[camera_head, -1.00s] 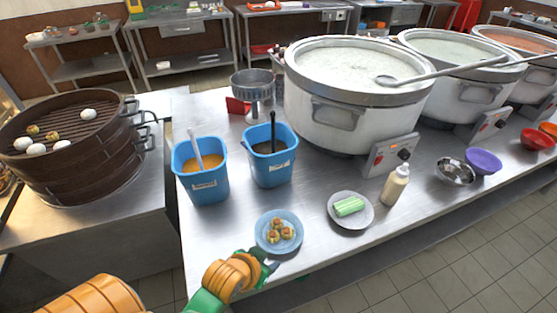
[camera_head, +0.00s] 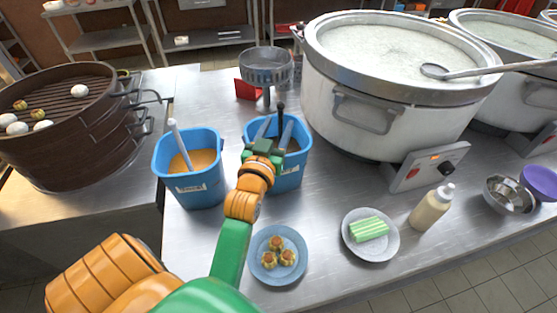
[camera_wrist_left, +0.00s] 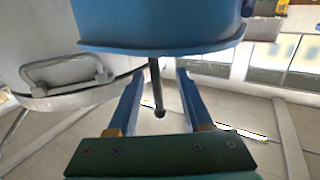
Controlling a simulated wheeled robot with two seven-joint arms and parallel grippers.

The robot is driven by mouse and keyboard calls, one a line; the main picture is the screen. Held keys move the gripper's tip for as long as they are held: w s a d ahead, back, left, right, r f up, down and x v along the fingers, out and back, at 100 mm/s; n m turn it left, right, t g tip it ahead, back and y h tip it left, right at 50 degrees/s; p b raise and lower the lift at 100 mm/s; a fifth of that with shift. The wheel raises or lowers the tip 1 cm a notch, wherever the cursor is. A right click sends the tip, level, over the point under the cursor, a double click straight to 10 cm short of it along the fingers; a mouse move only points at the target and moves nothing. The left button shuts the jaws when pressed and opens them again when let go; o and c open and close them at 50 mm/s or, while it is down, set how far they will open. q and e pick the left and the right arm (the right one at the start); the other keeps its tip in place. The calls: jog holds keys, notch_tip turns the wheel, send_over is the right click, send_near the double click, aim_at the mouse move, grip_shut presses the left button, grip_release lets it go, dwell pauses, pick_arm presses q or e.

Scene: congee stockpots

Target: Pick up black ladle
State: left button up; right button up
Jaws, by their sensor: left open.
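The black ladle (camera_head: 280,112) stands in the right blue bin (camera_head: 291,181), with only its dark upper handle showing. My left gripper (camera_head: 272,133) is over the front of that bin, its two fingers open and pointing at the handle. In the left wrist view the ladle's handle (camera_wrist_left: 155,88) sticks out past the rim of the blue bin (camera_wrist_left: 150,28), and its rounded tip lies between the two fingers of my left gripper (camera_wrist_left: 160,95). A gap shows on both sides of the handle. The ladle's bowl is hidden. My right gripper is out of view.
A second blue bin (camera_head: 193,192) with orange contents and a pale-handled utensil stands at left. A large stockpot (camera_head: 375,117) stands close at right. A plate of small dumplings (camera_head: 258,274) lies below my arm. A strainer pot (camera_head: 267,68) stands behind the bins.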

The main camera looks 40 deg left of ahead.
pick_arm(q)
jog(key=x, duration=0.4)
jog(key=shift+w+d+r+p, duration=0.15)
jog(key=shift+d+p, duration=0.15)
jog(key=shift+p, duration=0.05)
jog(key=shift+w+a, duration=0.15)
jog(key=shift+a, duration=0.05)
jog(key=shift+d, duration=0.1)
grip_shut()
dwell(0.6)
